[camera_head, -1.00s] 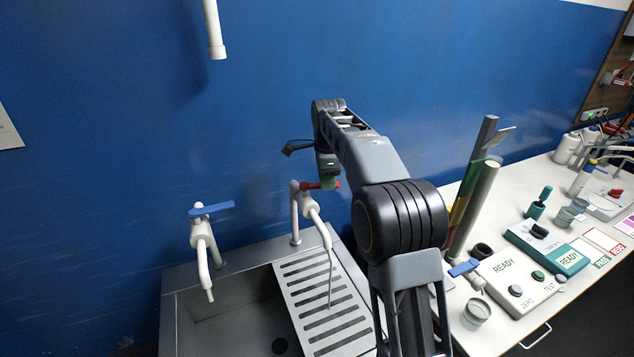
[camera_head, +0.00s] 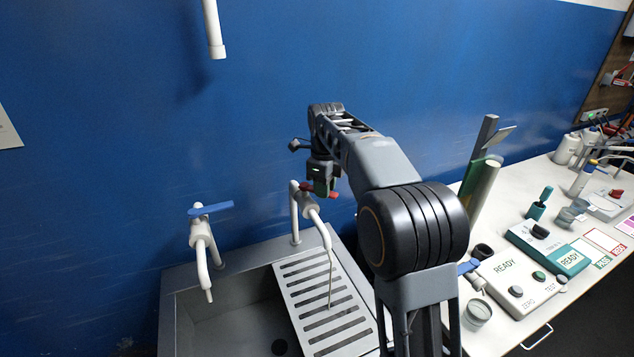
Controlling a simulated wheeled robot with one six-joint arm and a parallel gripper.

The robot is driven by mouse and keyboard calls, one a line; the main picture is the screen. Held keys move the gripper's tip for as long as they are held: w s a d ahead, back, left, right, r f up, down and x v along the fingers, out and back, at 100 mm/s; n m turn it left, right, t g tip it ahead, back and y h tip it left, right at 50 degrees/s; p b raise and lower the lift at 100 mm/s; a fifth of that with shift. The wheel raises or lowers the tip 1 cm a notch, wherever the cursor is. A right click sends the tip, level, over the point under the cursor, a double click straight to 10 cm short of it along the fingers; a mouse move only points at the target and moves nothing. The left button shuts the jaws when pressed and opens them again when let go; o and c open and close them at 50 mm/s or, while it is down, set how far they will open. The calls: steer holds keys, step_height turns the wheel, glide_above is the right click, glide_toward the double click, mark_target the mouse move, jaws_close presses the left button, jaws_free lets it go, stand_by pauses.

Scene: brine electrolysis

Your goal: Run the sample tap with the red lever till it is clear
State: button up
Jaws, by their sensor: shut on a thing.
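The sample tap (camera_head: 309,208) is a white tap with a bent spout at the back of the sink. Its red lever (camera_head: 333,195) lies across the top of it. My gripper (camera_head: 321,190) points down from above and is shut on the red lever, hiding its middle. A thin stream (camera_head: 331,285) shows below the spout and reaches the slotted drainboard (camera_head: 318,262). Its clearness is too small to tell.
A second white tap with a blue lever (camera_head: 211,209) stands to the left over the sink basin (camera_head: 215,318). A white pipe (camera_head: 213,30) hangs above. At right, a bench (camera_head: 545,180) carries instruments, a glass cup (camera_head: 478,312) and tall cylinders close to my arm.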

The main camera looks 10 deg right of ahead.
steer(key=shift+s+a, duration=0.1)
steer(key=shift+s+a+m, duration=0.25)
steer(key=shift+a+m, duration=0.05)
steer(key=shift+m, duration=0.55)
steer(key=shift+s+a+m, duration=0.25)
steer(key=shift+m, duration=0.6)
stand_by(6.2)
